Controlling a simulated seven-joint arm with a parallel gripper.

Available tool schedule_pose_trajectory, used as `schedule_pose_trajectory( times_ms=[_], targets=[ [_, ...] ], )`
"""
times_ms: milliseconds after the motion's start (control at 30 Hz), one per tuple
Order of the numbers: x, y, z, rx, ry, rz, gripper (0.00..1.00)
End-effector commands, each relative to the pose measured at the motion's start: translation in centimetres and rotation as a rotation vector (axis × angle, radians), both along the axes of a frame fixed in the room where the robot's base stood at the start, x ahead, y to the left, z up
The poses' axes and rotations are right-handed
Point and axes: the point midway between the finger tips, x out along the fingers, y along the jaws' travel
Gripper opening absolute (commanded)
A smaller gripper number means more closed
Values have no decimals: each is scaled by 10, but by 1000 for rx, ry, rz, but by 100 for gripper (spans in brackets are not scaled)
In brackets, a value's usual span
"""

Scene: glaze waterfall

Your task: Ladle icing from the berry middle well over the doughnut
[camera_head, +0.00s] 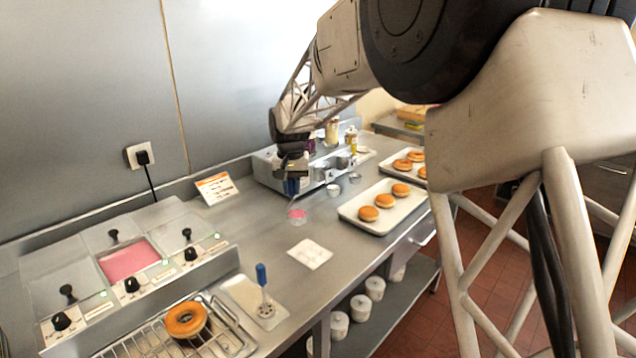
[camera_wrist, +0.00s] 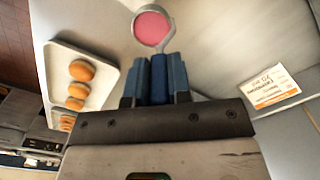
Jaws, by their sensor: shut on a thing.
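My gripper (camera_head: 291,186) is shut on the blue handle of a ladle (camera_wrist: 158,72), its fingers (camera_wrist: 157,85) on both sides of the handle. The ladle's round bowl is full of pink icing (camera_wrist: 152,27); it also shows in the head view (camera_head: 297,214), over the bare counter. The open middle well (camera_head: 130,262) holds pink icing, with lidded wells on both sides. The doughnut (camera_head: 186,320), a plain brown ring, lies on a wire rack (camera_head: 228,340) at the front left, well away from my gripper. The doughnut and well are not in the wrist view.
A second blue-handled utensil (camera_head: 262,278) with a perforated end rests on a small tray (camera_head: 240,291) beside the rack. A white paper (camera_head: 310,254) lies on the counter. A tray of doughnuts (camera_head: 352,211) is at the right. A printed card (camera_head: 216,188) leans by the wall.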

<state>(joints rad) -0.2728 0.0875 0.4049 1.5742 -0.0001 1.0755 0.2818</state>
Motion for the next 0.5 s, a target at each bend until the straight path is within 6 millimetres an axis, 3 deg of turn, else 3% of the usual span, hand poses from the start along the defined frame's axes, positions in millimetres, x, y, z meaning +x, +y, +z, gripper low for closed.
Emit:
schedule_pose_trajectory(
  times_ms=[100,500],
  targets=[
    [-17,30,4,0,-1,2,0],
    [-79,118,10,0,-1,-2,0]
  ],
)
